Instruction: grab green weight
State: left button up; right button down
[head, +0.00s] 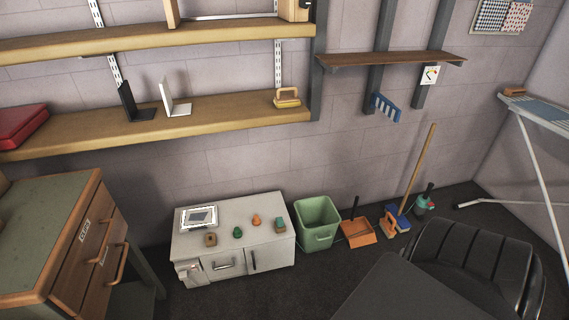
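A small green weight (238,232) stands on top of the low white cabinet (202,243). To its right on the same top is an orange weight (256,220). A second green piece (279,223) with a brownish lower part is near the cabinet's right edge; I cannot tell exactly what it is. Neither of my grippers is in view.
A framed flat item (199,217) and a small brown block (210,240) share the cabinet top. A green bin (318,222) and an orange dustpan (358,233) stand to the right. A black chair (475,258) and wooden drawer unit (78,245) flank the floor.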

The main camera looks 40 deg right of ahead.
aim_at(237, 233)
jog(key=z, duration=0.95)
jog(key=k, duration=1.3)
jog(key=z, duration=0.45)
jog(key=i, duration=0.55)
jog(key=z, duration=0.9)
jog(key=i, duration=2.45)
jog(key=u, duration=0.45)
